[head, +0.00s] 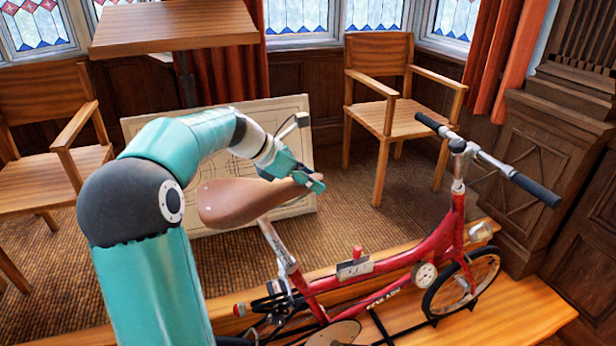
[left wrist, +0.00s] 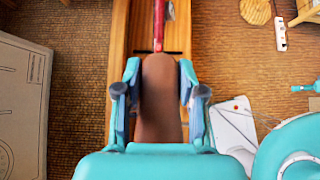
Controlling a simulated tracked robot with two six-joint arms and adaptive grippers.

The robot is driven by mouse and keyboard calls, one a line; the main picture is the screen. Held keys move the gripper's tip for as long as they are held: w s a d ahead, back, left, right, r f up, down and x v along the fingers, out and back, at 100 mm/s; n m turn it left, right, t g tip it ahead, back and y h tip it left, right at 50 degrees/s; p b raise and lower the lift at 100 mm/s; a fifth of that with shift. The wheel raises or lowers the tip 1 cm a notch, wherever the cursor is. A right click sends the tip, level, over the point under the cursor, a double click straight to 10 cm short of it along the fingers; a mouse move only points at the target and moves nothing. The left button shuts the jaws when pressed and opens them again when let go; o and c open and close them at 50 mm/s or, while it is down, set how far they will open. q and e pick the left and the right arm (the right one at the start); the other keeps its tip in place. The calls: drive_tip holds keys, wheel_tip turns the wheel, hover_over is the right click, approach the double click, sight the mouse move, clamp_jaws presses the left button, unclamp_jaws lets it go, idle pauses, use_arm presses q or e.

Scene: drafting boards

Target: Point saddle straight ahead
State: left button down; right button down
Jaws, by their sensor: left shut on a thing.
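The saddle (head: 232,203) is smooth and brown, on top of the seat post (head: 277,245) of a red bicycle (head: 435,240). Its broad end is at the left in the head view and its narrow nose points right, toward the handlebar (head: 487,158). My left gripper (head: 300,181) is shut on the saddle near its nose. In the left wrist view the saddle (left wrist: 160,90) lies between the two fingers, its nose toward the red frame tube (left wrist: 158,20) and roughly in line with it. The fingers hide part of its sides. My right gripper is not in view.
The bicycle stands on a low wooden platform (head: 530,315). A pale drawing board (head: 300,110) leans behind the saddle. Wooden chairs stand at left (head: 50,130) and back right (head: 405,115), with a tilted wooden tabletop (head: 170,25) behind. Carved panelling (head: 545,150) is at right.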

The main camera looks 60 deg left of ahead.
use_arm(q)
drive_tip(key=c, duration=0.7)
unclamp_jaws()
drive_tip(key=shift+w+d+r, duration=0.1)
drive_tip(key=shift+w+r, duration=0.05)
wheel_tip(320, 180, up, 8)
hover_over(271, 186)
drive_tip(key=shift+w, duration=0.1)
